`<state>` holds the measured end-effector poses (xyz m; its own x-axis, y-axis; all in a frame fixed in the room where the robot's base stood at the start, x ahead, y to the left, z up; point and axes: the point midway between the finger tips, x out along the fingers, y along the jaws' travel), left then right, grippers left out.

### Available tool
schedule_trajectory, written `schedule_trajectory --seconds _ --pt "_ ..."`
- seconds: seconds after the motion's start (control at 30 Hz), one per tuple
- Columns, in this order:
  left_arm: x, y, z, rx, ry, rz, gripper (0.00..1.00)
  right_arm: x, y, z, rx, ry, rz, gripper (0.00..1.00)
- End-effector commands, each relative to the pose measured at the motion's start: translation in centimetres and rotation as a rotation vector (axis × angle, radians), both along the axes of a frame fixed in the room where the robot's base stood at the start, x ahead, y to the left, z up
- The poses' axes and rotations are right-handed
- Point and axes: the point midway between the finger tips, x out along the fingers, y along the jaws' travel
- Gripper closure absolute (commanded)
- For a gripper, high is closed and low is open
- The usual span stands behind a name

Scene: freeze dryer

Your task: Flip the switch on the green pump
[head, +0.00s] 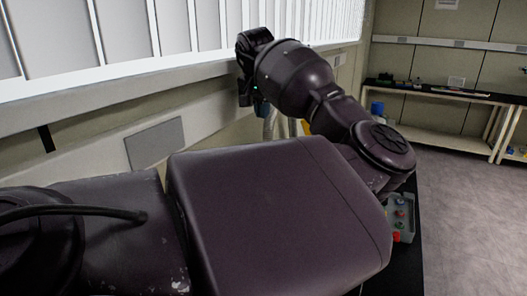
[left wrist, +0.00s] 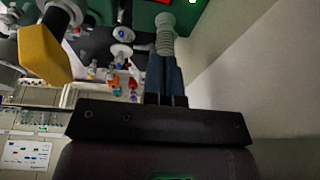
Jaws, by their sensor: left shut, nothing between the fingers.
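The green pump (left wrist: 192,22) shows as a green surface at the top of the left wrist view. A pale ribbed hose or fitting (left wrist: 165,38) stands in front of it, just beyond my fingertips. My left gripper (left wrist: 164,62) is shut and empty, its fingers pointing toward the pump. I cannot tell whether they touch the ribbed part. I cannot make out the switch. In the head view my left gripper (head: 247,68) is near the window wall, and my arm hides the pump. My right gripper is not in view.
A yellow handle-like part (left wrist: 42,52) and several fittings lie left of my fingers in the left wrist view. In the head view, a grey box with red knobs (head: 402,217) sits beside my arm. A bench (head: 430,92) stands at the back; the floor at right is clear.

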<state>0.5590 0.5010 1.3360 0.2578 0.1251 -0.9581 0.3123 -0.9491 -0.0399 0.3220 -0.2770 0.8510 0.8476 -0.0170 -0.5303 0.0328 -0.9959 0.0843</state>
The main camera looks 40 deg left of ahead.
Motion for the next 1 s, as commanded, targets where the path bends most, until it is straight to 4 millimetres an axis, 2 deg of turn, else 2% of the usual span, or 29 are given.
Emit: schedule_trajectory --seconds 0.17,0.27,0.8,1.0 --pt "0.2 0.1 -0.7 0.001 0.001 0.000 1.00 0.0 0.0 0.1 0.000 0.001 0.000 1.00" --pt "0.5 0.2 -1.9 0.000 0.003 0.000 1.00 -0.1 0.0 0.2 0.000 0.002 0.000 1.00" --pt "2.6 1.4 -10.6 -0.001 0.002 0.000 1.00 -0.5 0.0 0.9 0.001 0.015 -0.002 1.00" --pt "2.5 1.6 -12.7 0.001 0.000 0.000 1.00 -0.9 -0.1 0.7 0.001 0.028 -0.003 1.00"
